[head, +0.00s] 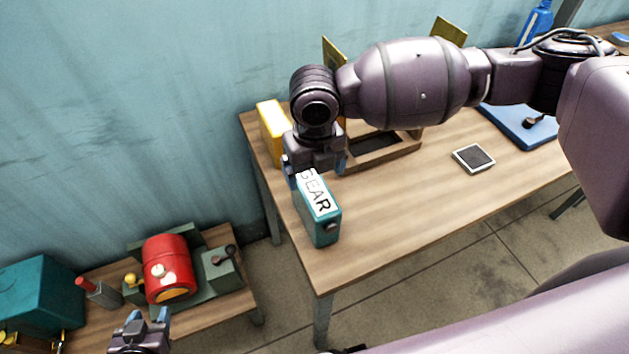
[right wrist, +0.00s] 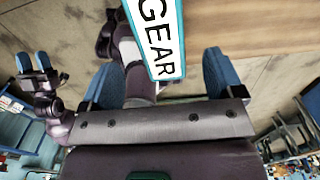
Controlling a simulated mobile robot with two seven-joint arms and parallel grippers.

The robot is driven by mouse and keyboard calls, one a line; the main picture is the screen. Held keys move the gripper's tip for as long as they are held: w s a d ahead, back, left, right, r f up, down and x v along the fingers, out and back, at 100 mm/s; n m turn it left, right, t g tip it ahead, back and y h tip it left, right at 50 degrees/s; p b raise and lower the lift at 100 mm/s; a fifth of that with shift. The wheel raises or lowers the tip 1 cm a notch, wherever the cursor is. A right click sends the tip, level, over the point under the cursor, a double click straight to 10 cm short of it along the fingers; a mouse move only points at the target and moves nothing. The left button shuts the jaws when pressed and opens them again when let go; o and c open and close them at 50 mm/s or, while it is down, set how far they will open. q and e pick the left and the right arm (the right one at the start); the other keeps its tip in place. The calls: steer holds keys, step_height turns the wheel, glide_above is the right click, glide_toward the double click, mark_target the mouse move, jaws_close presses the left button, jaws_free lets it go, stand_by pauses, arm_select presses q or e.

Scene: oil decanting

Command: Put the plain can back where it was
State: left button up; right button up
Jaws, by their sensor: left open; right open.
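A teal can (head: 318,212) with a white label reading GEAR stands near the left edge of the wooden table. My right gripper (head: 316,172) is open at its far end, with a blue finger to either side. In the right wrist view the can's labelled face (right wrist: 160,40) lies between and beyond the open fingers; contact cannot be told. A yellow can (head: 272,128) stands behind, at the table's back left corner, partly hidden by my right arm; no label shows on it. My left gripper (head: 148,318) is open and empty before the low bench.
The table (head: 400,215) is clear at its front. A wooden tray (head: 385,152), a dark square pad (head: 473,158) and a blue board (head: 520,122) lie on it. A red drum (head: 168,268) in a green frame and a teal box (head: 38,295) are at the lower left.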

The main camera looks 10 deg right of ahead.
step_height(320, 180, up, 7)
stand_by(0.3)
steer(key=shift+s, duration=0.1)
stand_by(0.4)
